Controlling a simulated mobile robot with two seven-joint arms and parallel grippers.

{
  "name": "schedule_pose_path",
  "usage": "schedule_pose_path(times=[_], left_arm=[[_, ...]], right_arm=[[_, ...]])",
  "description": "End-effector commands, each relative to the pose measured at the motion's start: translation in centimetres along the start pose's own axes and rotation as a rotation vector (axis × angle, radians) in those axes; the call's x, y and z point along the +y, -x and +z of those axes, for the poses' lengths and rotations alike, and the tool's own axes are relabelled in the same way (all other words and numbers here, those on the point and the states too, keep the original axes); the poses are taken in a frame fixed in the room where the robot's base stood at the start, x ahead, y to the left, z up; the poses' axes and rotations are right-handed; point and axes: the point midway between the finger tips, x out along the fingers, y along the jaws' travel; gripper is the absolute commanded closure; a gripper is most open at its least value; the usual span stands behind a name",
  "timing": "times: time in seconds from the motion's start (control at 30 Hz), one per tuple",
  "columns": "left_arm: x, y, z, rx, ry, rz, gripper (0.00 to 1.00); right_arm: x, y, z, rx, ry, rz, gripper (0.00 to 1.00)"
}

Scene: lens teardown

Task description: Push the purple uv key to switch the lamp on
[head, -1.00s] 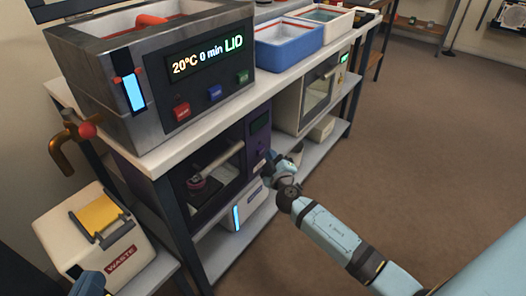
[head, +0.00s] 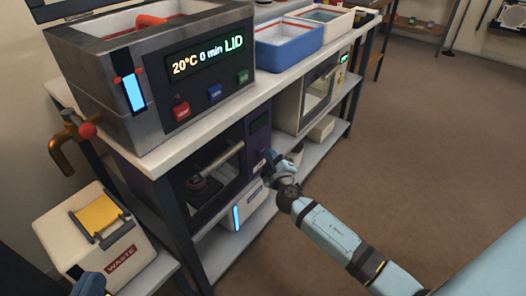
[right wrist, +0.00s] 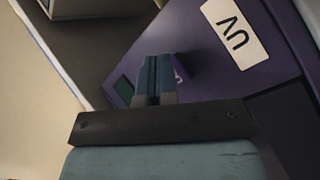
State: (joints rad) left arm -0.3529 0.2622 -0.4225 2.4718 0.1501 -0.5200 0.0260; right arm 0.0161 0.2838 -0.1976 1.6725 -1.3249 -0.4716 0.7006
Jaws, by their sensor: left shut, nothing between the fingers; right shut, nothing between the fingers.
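The dark purple UV cabinet (head: 150,182) stands on the shelf under the worktop, with a dark window showing items inside. A small display (head: 259,122) is on its right front panel. In the right wrist view a white UV label (right wrist: 236,33) is on the purple panel. The purple key (right wrist: 179,76) sticks out there, partly hidden behind my fingers. My right gripper (head: 268,163) is shut and empty, its tips at the key; I cannot tell whether they touch. My left gripper (head: 90,283) is only partly in view at lower left, shut and empty.
A metal bath (head: 115,90) with a lit display stands on the worktop above. A white waste bin (head: 60,240) is at left. A white device (head: 245,210) sits low beneath my right gripper. A cream oven (head: 310,95) is farther right. The floor at right is clear.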

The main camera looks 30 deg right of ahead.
Motion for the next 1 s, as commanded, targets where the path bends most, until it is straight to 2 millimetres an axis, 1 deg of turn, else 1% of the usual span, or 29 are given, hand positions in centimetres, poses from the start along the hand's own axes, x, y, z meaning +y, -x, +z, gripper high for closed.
schedule_pose_path(times=[0.5,0.8,1.0], left_arm=[[-0.04,-0.03,-0.03,0.002,-0.001,0.0,1.0],[-0.13,-0.15,0.41,0.006,-0.004,0.0,1.0],[-0.12,-0.15,0.32,0.006,-0.004,0.0,1.0]], right_arm=[[-0.02,-0.02,0.0,0.0,0.0,0.0,1.0],[-0.44,-0.72,-0.37,0.001,-0.002,0.0,1.0],[-0.39,-0.74,-0.42,0.0,-0.001,0.0,1.0]])
